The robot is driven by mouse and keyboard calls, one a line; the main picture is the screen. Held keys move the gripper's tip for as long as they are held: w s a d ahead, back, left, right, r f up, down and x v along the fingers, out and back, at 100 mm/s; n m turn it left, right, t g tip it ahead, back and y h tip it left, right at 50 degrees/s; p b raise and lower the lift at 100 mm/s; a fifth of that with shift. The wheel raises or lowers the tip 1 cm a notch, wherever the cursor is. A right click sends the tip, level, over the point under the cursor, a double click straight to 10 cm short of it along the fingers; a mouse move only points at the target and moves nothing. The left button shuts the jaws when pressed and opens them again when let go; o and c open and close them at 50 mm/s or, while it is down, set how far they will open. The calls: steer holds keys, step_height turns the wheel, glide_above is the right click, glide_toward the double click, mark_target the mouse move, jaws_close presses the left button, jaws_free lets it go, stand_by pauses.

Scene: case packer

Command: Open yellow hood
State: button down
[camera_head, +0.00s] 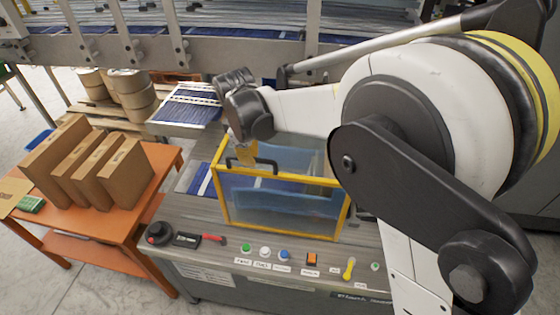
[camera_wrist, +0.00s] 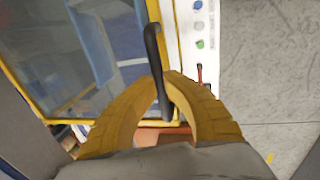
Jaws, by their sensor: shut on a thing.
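The yellow hood (camera_head: 283,176) is a yellow-framed box with clear panels on the case packer. Its frame also shows in the wrist view (camera_wrist: 172,50). It looks lowered over the machine bed, with blue parts behind the panels. A black handle (camera_head: 238,163) sits on its frame; in the wrist view the handle (camera_wrist: 152,58) runs down between my fingers. My gripper (camera_head: 247,155) has yellow fingers, and in the wrist view the gripper (camera_wrist: 167,88) is shut on the handle near its end.
An orange table (camera_head: 150,200) with several cardboard boxes (camera_head: 88,170) stands at the left. A conveyor (camera_head: 200,48) runs behind. Bare floor shows at far left.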

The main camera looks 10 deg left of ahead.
mark_target(237, 156)
steer(key=shift+a+f, duration=0.1)
steer(key=shift+a, duration=1.9)
steer(key=c, duration=1.4)
jaws_free()
steer(key=shift+a, duration=0.1)
steer(key=r, duration=0.4)
steer(key=s+r, duration=0.1)
steer(key=r, duration=0.3)
steer(key=s+r, duration=0.1)
steer(key=r, duration=0.2)
steer(key=shift+s+r, duration=0.2)
steer(key=shift+r, duration=0.2)
